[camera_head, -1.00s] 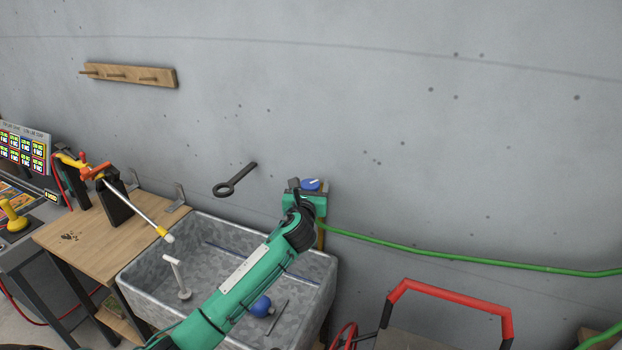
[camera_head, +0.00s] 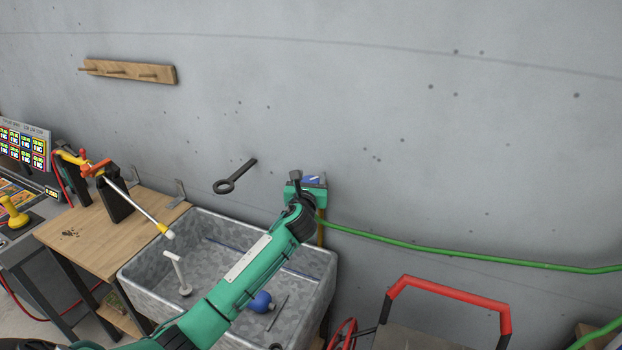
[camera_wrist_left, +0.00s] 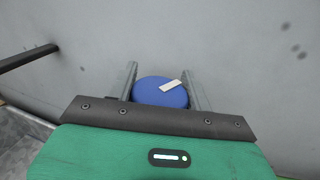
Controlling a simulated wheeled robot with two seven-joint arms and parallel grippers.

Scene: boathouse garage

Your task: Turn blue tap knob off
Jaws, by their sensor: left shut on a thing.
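The blue tap knob (camera_head: 312,181) is on the grey wall above the right rear corner of the sink, partly hidden by my left gripper in the head view. In the left wrist view the knob (camera_wrist_left: 160,92) is a round blue disc with a white pointer mark tilted up to the right. My left gripper (camera_wrist_left: 162,84) has one finger on each side of the knob and is shut on it. In the head view my green left arm reaches over the sink to the gripper (camera_head: 300,182). My right gripper is out of view.
A grey metal sink (camera_head: 150,275) stands below, with a blue ball (camera_head: 261,302) inside. A green hose (camera_head: 450,257) runs right along the wall. A black ring-ended bar (camera_head: 235,177) sticks out left of the knob. A red-handled cart (camera_head: 450,291) stands at lower right.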

